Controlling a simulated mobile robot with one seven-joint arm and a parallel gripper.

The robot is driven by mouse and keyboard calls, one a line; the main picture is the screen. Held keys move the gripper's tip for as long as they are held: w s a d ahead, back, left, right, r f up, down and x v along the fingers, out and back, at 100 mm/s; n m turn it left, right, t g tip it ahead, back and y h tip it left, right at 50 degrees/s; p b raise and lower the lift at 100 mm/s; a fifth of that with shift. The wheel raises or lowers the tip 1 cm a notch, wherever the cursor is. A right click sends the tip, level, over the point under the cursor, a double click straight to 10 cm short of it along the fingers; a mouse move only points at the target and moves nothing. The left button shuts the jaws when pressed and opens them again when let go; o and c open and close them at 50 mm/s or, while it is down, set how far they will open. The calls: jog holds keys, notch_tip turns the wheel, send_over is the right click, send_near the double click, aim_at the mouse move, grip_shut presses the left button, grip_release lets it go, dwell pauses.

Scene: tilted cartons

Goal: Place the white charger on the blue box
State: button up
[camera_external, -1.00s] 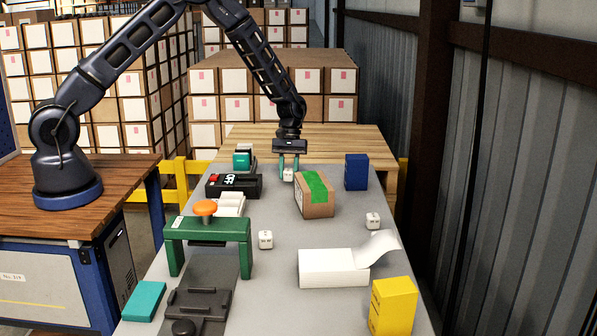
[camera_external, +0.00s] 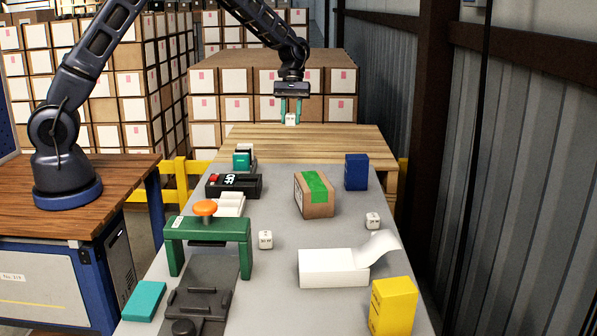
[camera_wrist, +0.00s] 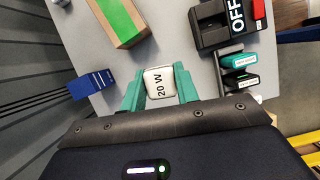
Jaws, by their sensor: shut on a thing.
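My gripper (camera_external: 291,112) is shut on a white charger (camera_external: 291,119) and holds it in the air above the far end of the grey table (camera_external: 285,250). In the wrist view the charger (camera_wrist: 159,82) shows "20 W" between the teal fingers (camera_wrist: 160,90). The blue box (camera_external: 356,172) stands upright at the table's far right, to the right of and below the gripper. In the wrist view the blue box (camera_wrist: 92,84) is to the left of the charger, apart from it. Two similar white chargers, a left one (camera_external: 265,240) and a right one (camera_external: 372,221), stand on the table.
A cardboard box with green tape (camera_external: 315,195) stands mid-table, left of the blue box.

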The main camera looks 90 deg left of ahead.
jog(key=w+r, duration=0.5)
jog(key=w, duration=0.5)
notch_tip(320, 180, up, 6)
jog(key=n, duration=0.1)
send_over(358, 158)
jog(key=a, duration=0.2)
notch_tip(358, 158, down, 20)
jog(key=shift+d, duration=0.15)
jog(key=shift+f, duration=0.1)
jog(key=o, duration=1)
